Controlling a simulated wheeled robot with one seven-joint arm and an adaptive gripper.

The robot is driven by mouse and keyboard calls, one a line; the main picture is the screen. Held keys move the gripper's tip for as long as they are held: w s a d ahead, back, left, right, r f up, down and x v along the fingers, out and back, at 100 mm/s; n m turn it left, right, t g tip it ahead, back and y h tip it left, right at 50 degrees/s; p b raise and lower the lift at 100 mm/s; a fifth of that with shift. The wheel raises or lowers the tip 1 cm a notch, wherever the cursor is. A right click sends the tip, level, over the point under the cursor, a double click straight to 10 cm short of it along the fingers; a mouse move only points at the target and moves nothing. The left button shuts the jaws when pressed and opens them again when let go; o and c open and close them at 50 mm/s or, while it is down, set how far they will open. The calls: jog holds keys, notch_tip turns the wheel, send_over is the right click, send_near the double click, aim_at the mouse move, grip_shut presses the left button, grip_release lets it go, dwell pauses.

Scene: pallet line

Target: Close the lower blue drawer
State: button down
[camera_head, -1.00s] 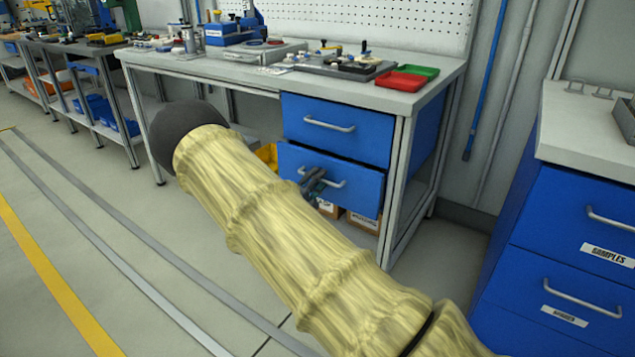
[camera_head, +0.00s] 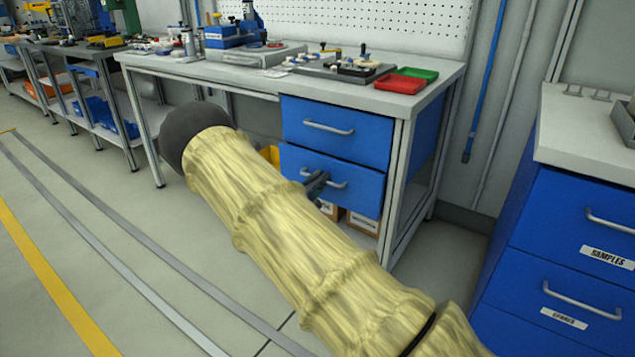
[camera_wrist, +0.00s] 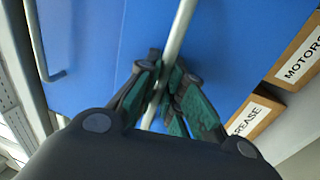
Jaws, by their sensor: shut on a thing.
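The lower blue drawer (camera_head: 362,190) is in the workbench, under the upper blue drawer (camera_head: 365,135). Its front looks almost flush with the upper one, with a thin dark line between them. I cannot tell if it is fully shut. My gripper (camera_head: 315,184) is at the lower drawer's handle (camera_head: 338,184), partly hidden by my arm in the head view. In the wrist view my gripper (camera_wrist: 168,90) is shut on this handle (camera_wrist: 182,28), with the fingers around the bar. The lower drawer's face (camera_wrist: 225,45) fills the upper middle there.
Cardboard boxes labelled GREASE (camera_wrist: 252,115) and MOTORS (camera_wrist: 298,58) sit below the drawer. Red (camera_head: 399,84) and green (camera_head: 416,73) trays lie on the bench top. A blue cabinet (camera_head: 560,250) stands at the right. The floor at the left is clear.

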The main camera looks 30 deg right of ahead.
jog(key=x, duration=0.3)
jog(key=shift+f, duration=0.2)
jog(key=c, duration=1.5)
grip_release()
jog(key=shift+d+f, duration=0.1)
jog(key=v, duration=1.2)
